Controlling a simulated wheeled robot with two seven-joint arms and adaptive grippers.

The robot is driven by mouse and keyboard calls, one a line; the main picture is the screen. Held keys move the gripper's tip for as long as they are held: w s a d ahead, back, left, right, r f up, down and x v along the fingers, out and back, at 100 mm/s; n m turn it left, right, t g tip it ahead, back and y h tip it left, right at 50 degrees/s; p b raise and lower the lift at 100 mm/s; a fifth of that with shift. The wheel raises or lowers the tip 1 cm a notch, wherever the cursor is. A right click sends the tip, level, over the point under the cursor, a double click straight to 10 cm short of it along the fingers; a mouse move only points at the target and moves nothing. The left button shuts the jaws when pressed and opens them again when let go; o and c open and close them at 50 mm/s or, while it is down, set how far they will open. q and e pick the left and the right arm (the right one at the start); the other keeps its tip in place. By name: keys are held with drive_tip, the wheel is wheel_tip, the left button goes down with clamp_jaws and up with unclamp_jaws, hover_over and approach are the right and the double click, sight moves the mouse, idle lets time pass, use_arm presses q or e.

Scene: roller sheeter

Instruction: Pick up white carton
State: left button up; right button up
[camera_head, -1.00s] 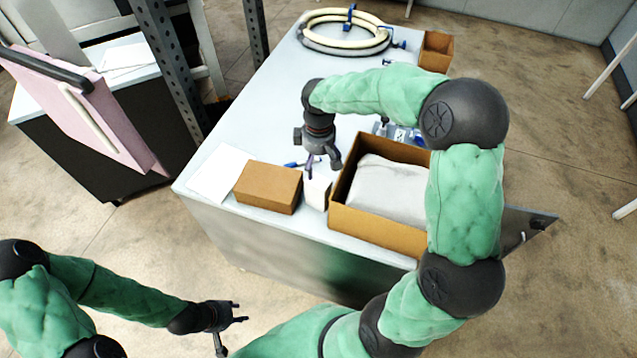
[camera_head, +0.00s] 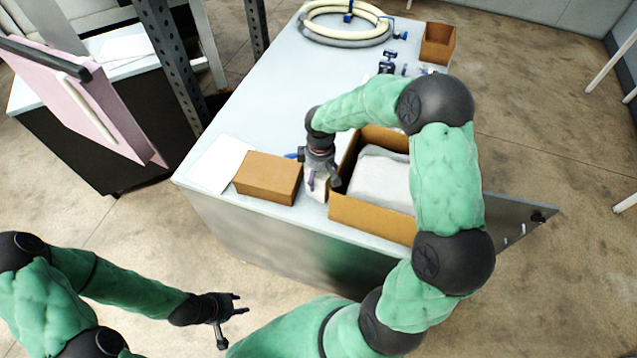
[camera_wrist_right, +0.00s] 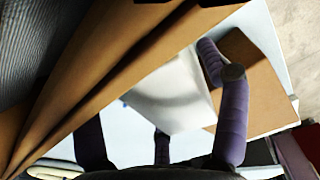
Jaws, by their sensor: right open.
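The white carton (camera_head: 317,190) stands on the table between a closed brown box and an open brown box. It also shows in the right wrist view as a white block (camera_wrist_right: 172,95). My right gripper (camera_head: 322,180) is open, pointing down at the carton with its fingers around its upper part. In the right wrist view my right gripper's dark fingers (camera_wrist_right: 190,125) are spread near the carton; whether they touch it I cannot tell. My left gripper (camera_head: 228,318) is low at the front left, away from the table, with its fingers apart and empty.
The closed brown box (camera_head: 268,178) is just left of the carton. The open brown box (camera_head: 365,215), holding a white bag (camera_head: 383,180), is close on its right. White paper (camera_head: 215,165) lies at the left table edge. A hose coil (camera_head: 345,25) lies at the back.

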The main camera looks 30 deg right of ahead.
drive_tip(key=c, duration=1.1)
drive_tip(key=shift+o, duration=0.2)
drive_tip(key=shift+r, duration=0.1)
